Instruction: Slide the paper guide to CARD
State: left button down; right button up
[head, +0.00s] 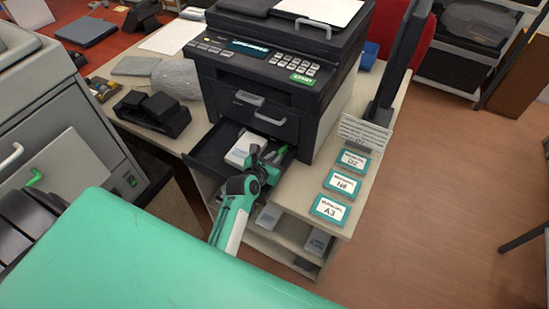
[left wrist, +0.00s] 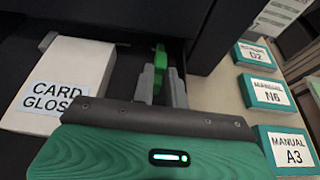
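The printer's paper tray (head: 205,150) is pulled out at the front of the black printer (head: 275,80). A white pack of paper (head: 243,148) lies in it; in the left wrist view the pack (left wrist: 75,70) reads CARD GLOSS, the rest cut off. The green paper guide (left wrist: 160,57) stands to the right of the pack, with a gap between them. My left gripper (head: 266,158) reaches down into the tray. In the left wrist view its grey fingers (left wrist: 161,85) stand close on both sides of the guide and look shut on it. Tray size marks are hidden. My right gripper is not in view.
Teal-edged manual cards D2 (head: 352,160), N6 (head: 342,183) and A3 (head: 330,209) lie on the cabinet top right of the tray. A black device (head: 152,112) sits left of the printer. Printer body overhangs the tray's back.

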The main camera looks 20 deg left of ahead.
pick_arm(q)
jog(key=a, duration=0.2)
jog(key=a+p, duration=0.1)
jog(key=a, duration=0.4)
jog(key=shift+w+p, duration=0.3)
jog(key=c, duration=1.4)
grip_release()
jog(key=shift+a, duration=0.1)
jog(key=shift+s, duration=0.1)
